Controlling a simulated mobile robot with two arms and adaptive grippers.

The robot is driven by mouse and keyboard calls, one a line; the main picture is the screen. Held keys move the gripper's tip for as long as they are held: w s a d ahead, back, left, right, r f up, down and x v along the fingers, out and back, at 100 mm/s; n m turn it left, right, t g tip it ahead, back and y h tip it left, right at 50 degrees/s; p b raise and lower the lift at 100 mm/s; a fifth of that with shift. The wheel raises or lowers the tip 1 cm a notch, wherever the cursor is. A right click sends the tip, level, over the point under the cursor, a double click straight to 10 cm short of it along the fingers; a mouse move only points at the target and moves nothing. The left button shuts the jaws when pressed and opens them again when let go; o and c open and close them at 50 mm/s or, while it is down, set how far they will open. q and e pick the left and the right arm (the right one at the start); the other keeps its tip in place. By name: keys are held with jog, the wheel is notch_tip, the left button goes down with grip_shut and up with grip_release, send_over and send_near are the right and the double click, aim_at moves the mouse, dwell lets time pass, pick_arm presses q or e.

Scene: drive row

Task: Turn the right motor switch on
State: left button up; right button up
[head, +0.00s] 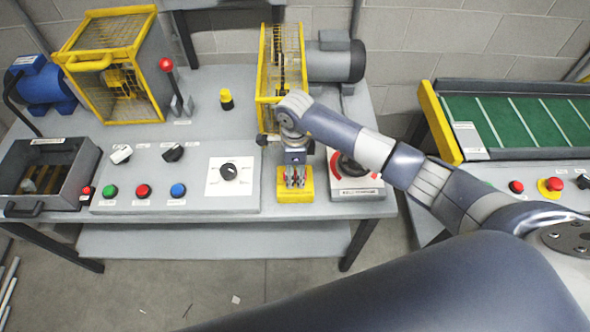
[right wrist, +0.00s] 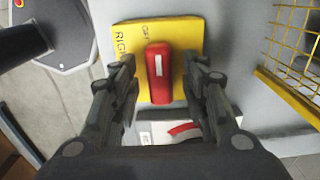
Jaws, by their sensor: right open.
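The right motor switch is a red handle with a small white mark (right wrist: 158,72) on a yellow plate (right wrist: 190,35) lettered "RIGHT". In the head view the yellow plate (head: 295,198) is at the front right of the grey bench, mostly under my gripper. My right gripper (head: 294,177) points down over the switch. In the right wrist view my right gripper (right wrist: 158,75) is open, with one finger on each side of the red handle. I cannot tell whether either finger touches it. My left gripper is out of view.
A panel with a red dial (head: 350,168) sits right of the switch. A control panel with a black knob (head: 229,172) and coloured buttons lies to the left. A yellow guard cage (head: 283,50) with a grey motor (head: 336,62) stands behind. A green conveyor (head: 520,118) is at right.

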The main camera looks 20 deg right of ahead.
jog(key=shift+c, duration=0.6)
grip_shut()
jog(key=shift+m, duration=0.3)
jog(key=m+b, duration=0.2)
jog(key=m, duration=0.1)
jog(key=shift+d, duration=0.1)
jog(key=m+b, duration=0.1)
jog(key=m, duration=0.4)
jog(key=shift+b, duration=0.4)
jog(key=m+b, duration=0.1)
jog(key=m, duration=0.3)
jog(key=m+b, duration=0.1)
jog(key=m, duration=0.4)
jog(key=shift+m, duration=0.3)
